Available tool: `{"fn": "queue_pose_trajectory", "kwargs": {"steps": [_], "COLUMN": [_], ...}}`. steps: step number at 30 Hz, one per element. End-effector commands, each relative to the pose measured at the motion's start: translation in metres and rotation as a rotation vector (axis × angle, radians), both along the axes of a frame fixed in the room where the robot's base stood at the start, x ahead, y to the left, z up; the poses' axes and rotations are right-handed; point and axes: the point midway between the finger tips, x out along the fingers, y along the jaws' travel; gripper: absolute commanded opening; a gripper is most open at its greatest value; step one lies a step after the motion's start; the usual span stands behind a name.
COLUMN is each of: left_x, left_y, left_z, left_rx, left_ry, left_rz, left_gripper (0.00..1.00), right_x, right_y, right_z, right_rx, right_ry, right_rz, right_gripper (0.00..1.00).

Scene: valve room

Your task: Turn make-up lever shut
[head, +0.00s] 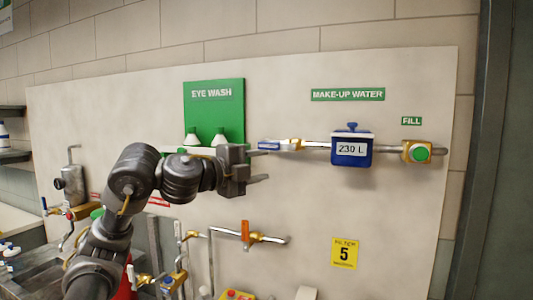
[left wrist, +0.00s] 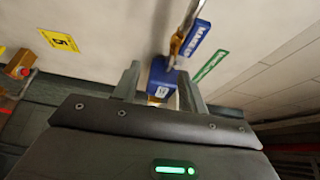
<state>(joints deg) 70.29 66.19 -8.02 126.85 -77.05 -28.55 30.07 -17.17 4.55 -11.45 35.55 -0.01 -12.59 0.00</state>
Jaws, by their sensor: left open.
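The make-up lever is a blue handle (head: 269,146) with a white label, lying in line with the horizontal pipe at the left end of the brass valve (head: 291,145). In the left wrist view the blue lever (left wrist: 197,38) shows beyond the fingertips, near the top, with its brass valve (left wrist: 177,45) beside it. My left gripper (head: 263,166) is open and empty, just below the lever in the head view. I see no contact with the lever. Its two fingers (left wrist: 160,82) also show in the left wrist view. My right gripper is not in view.
A blue meter reading 230 L (head: 351,150) and a green fill button (head: 420,154) sit along the pipe to the right. Eye-wash bottles stand before a green board (head: 214,105). An orange lever (head: 245,232) is on a lower pipe.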

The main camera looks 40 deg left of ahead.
Motion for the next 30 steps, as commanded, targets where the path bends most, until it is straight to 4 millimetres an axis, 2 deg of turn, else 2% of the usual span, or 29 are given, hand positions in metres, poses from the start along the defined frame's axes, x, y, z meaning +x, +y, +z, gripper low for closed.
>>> {"fn": "queue_pose_trajectory", "kwargs": {"steps": [1,4,8,13,17,30], "left_x": [-0.012,-0.029,-0.039,-0.037,-0.023,0.053], "left_y": [0.013,0.029,0.038,0.038,0.037,0.033], "left_z": [0.016,0.031,0.038,0.039,0.04,0.04], "left_rx": [0.012,0.022,0.025,0.025,0.023,0.021], "left_ry": [-0.011,-0.012,-0.011,-0.009,-0.008,-0.009], "left_rz": [0.024,0.052,0.068,0.069,0.066,0.066], "left_gripper": [0.43,0.43,0.43,0.43,0.43,0.43], "right_x": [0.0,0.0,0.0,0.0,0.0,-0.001], "right_y": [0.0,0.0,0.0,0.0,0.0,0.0], "right_z": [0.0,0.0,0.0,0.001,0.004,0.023], "right_rx": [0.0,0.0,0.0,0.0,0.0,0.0], "right_ry": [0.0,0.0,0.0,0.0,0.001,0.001], "right_rz": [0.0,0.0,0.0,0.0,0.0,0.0], "right_gripper": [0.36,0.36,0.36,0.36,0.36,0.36]}}
